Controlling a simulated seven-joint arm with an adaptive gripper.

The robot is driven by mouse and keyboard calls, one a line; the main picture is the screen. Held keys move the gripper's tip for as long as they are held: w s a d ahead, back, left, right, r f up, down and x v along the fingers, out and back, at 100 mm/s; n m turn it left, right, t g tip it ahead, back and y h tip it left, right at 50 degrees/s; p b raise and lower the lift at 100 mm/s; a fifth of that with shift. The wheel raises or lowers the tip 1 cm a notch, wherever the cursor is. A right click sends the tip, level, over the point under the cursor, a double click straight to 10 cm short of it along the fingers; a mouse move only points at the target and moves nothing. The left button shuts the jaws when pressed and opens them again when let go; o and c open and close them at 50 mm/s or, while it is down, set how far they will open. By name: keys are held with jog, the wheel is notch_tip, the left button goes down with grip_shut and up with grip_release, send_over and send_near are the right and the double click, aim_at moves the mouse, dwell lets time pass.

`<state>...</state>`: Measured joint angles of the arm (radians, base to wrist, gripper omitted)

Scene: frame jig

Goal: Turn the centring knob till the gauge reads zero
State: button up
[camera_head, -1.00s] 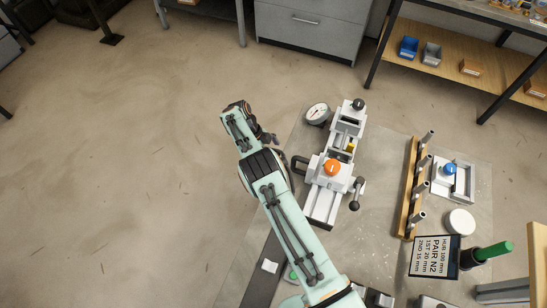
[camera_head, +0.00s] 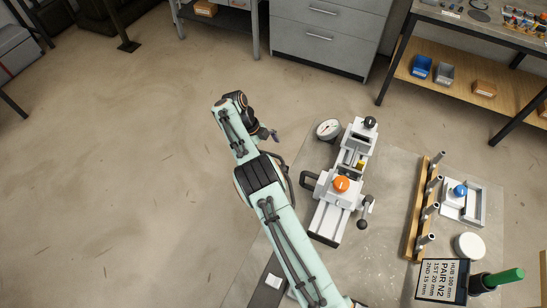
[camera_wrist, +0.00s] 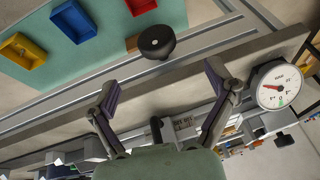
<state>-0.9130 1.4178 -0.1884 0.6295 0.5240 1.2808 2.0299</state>
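The gauge (camera_head: 328,129) is a round white dial at the far left of the white jig (camera_head: 329,219). In the wrist view the gauge (camera_wrist: 281,87) shows a red needle pointing away from a green mark. A black round knob (camera_head: 370,122) stands at the jig's far end, and an orange knob (camera_head: 341,184) sits mid-jig. The wrist view shows a black knob (camera_wrist: 157,42) beyond the fingers; I cannot tell which of the knobs is the centring one. My gripper (camera_wrist: 163,85) is open and empty, its fingers wide apart. In the head view my gripper (camera_head: 270,135) is left of the gauge, not touching it.
A black ball lever (camera_head: 361,224) sticks out at the jig's right. Right of it are a wooden rack of pegs (camera_head: 420,225), a blue-knobbed fixture (camera_head: 461,191), a white disc (camera_head: 469,246) and a sign (camera_head: 441,280). Open floor lies left of my arm.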

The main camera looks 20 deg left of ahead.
jog(key=d+f+m+t, duration=0.1)
jog(key=f, duration=0.1)
jog(key=s+d+f+m+t, duration=0.1)
jog(key=f+t, duration=0.1)
jog(key=d+f+m+t, duration=0.1)
jog(key=d+f, duration=0.1)
jog(key=f, duration=0.1)
jog(key=shift+s+t, duration=0.4)
jog(key=w+f+t+y, duration=0.1)
jog(key=w+f+n+t+y, duration=0.1)
jog(key=t, duration=0.1)
jog(key=shift+w+f+t, duration=0.15)
jog(key=shift+f+t, duration=0.15)
jog(key=shift+f, duration=0.1)
jog(key=c, duration=1.2)
